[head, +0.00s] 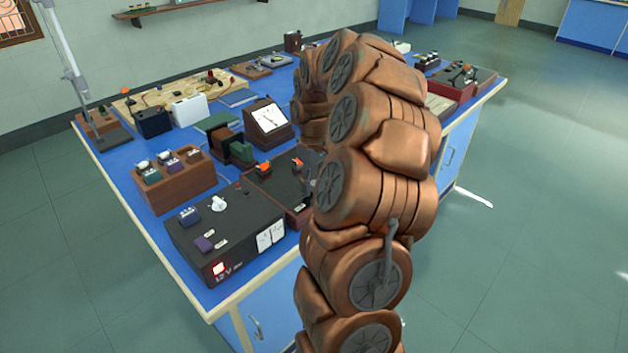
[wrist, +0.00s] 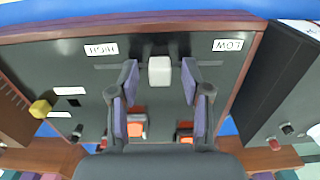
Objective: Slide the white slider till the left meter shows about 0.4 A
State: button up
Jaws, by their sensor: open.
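The white slider (wrist: 159,70) stands in a slot on a dark wood-edged box (wrist: 120,30) in the wrist view. It is near the slot's middle, between upside-down HIGH and LOW labels. My gripper (wrist: 160,78) is open, with one purple-padded finger on each side of the slider and a visible gap to both. In the head view my arm hides the slider and most of my gripper. The left meter (head: 264,240) is on the front of the black 12V supply (head: 245,235), beside the right meter (head: 278,233). Their readings are too small to read.
Orange terminals (wrist: 137,126) sit on the slider box. A larger tilted meter (head: 268,117) stands behind it, and a wooden block with several plugs (head: 173,180) stands to the left. The blue table (head: 150,222) is crowded with apparatus.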

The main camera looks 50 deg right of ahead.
grip_shut()
dwell(0.3)
dwell(0.3)
